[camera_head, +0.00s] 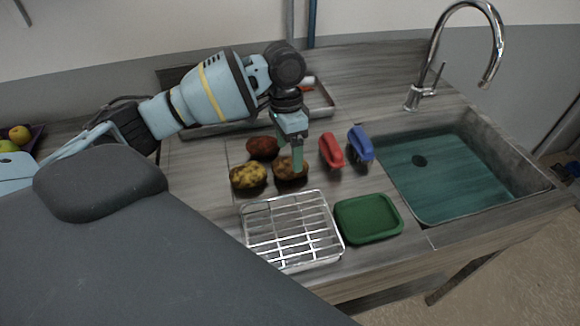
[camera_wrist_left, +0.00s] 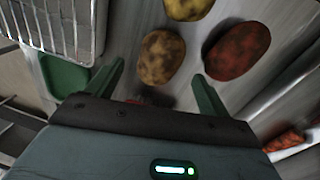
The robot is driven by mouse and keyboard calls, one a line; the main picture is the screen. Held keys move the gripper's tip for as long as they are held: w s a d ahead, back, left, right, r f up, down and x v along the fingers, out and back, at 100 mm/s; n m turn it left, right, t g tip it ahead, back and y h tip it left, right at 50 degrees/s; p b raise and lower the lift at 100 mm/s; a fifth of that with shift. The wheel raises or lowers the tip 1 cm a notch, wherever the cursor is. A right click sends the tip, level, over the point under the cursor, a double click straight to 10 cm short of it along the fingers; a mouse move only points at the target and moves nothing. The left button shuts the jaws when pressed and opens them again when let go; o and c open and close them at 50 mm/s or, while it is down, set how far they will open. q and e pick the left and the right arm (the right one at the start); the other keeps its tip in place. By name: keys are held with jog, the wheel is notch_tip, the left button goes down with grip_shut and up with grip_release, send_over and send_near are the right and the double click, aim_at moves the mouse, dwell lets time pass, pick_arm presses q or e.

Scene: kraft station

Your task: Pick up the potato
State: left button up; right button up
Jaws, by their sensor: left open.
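Three potatoes lie close together on the counter: a brown one (camera_head: 287,174), a yellow mottled one (camera_head: 248,176) and a red one (camera_head: 263,147). My left gripper (camera_head: 297,163) points down over the brown potato and hides part of it. In the left wrist view, my left gripper (camera_wrist_left: 158,69) is open, with the brown potato (camera_wrist_left: 160,52) between and just beyond its fingertips. Whether the fingers touch it, I cannot tell. The red potato (camera_wrist_left: 237,50) lies to the right there, and the yellow potato (camera_wrist_left: 188,8) is cut by the top edge. My right gripper is out of view.
A wire rack (camera_head: 292,228) and a green container (camera_head: 368,218) stand in front of the potatoes. A red brush (camera_head: 331,150) and a blue brush (camera_head: 360,146) lie to the right, before the sink (camera_head: 455,175). A metal tray (camera_head: 320,98) lies behind.

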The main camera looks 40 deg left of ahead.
aim_at(288, 159)
pick_arm(q)
jog(key=f, duration=0.4)
jog(key=shift+s+d, duration=0.1)
jog(key=shift+s, duration=0.15)
